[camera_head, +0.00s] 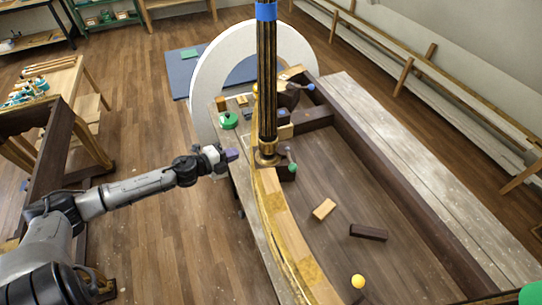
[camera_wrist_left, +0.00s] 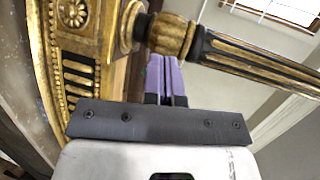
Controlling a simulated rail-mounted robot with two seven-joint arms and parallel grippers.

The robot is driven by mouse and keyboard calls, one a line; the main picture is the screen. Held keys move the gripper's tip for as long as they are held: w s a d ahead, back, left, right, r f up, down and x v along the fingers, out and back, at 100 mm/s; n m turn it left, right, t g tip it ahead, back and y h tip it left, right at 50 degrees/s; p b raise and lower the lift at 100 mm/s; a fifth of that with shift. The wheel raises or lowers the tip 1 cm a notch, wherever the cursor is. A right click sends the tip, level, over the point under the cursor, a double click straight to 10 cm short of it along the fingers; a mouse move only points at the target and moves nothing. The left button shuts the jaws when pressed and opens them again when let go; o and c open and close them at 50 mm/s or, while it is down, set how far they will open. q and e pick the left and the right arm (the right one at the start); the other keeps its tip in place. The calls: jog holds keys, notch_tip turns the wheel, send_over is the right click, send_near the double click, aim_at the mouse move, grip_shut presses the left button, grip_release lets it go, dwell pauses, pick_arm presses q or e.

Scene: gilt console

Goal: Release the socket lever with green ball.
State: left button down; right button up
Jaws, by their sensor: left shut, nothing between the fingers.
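A green ball (camera_head: 292,168) sits by a small dark block at the foot of the upright dark-and-gold leg (camera_head: 267,85), beside the gold collar (camera_head: 266,155). The lever under the ball is too small to make out. My left gripper (camera_head: 232,155), with purple fingertips, is left of the leg's foot, on the other side of the gilt rail from the green ball and apart from it. In the left wrist view the purple fingers (camera_wrist_left: 166,80) are together and empty, close to the gilt frame (camera_wrist_left: 75,50) and the leg's turned gold end (camera_wrist_left: 171,35).
A round green piece (camera_head: 229,120) and small blocks lie near the white arch (camera_head: 205,75). A yellow ball (camera_head: 358,281), a light wood block (camera_head: 324,209) and a dark block (camera_head: 368,232) are right of the gilt rail (camera_head: 284,225). Open floor lies left.

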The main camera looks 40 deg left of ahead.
aim_at(288, 157)
pick_arm(q)
jog(key=s+d+m+g+h, duration=0.2)
jog(key=d+m+h, duration=0.3)
jog(key=d+h, duration=0.1)
jog(key=shift+s+d+h, duration=0.2)
jog(key=shift+s+h, duration=0.1)
jog(key=shift+s, duration=0.05)
jog(key=p+x, duration=0.2)
jog(key=x, duration=1)
jog(key=shift+w+d, duration=0.2)
jog(key=shift+w, duration=0.1)
jog(key=shift+w+d+f, duration=0.25)
jog(key=shift+w+d, duration=0.1)
jog(key=shift+w, duration=0.1)
